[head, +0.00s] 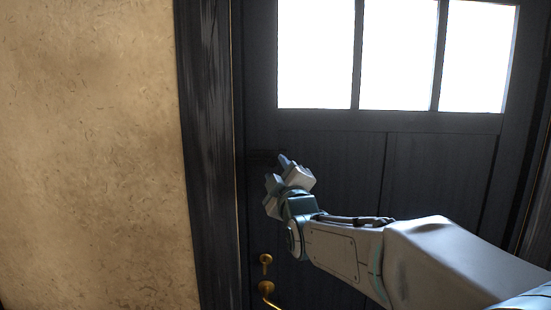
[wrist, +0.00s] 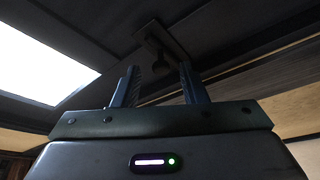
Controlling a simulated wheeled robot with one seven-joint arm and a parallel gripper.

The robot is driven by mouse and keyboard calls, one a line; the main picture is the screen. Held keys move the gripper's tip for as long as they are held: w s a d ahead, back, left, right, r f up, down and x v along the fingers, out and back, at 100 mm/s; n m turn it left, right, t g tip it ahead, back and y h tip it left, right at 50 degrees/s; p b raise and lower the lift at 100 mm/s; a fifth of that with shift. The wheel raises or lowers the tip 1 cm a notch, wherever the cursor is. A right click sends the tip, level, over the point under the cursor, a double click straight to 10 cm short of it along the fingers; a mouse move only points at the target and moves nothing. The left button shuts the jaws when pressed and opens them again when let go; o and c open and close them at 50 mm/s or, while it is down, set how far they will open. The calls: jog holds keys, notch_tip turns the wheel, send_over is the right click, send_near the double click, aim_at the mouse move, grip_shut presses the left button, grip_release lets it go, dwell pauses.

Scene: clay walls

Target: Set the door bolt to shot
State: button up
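The door (head: 330,150) is dark wood and looks closed in its frame. The door bolt (head: 262,157) is a small dark fitting near the door's left edge, partly hidden behind my gripper (head: 277,169) in the head view. In the wrist view the bolt (wrist: 166,42) shows as a dark plate with a small knob, beyond and between the fingertips of my gripper (wrist: 158,68). The fingers are apart, with nothing held between them. I cannot tell whether they touch the bolt, nor whether it is shot or drawn.
A brass keyhole plate (head: 265,260) and a brass door handle (head: 267,289) sit on the door below my gripper. Bright window panes (head: 400,55) fill the door's top. The dark door frame (head: 208,150) and a clay wall (head: 90,150) stand to the left.

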aim_at(275, 165)
jog(key=shift+p+x, duration=0.45)
jog(key=shift+x, duration=1.45)
grip_shut()
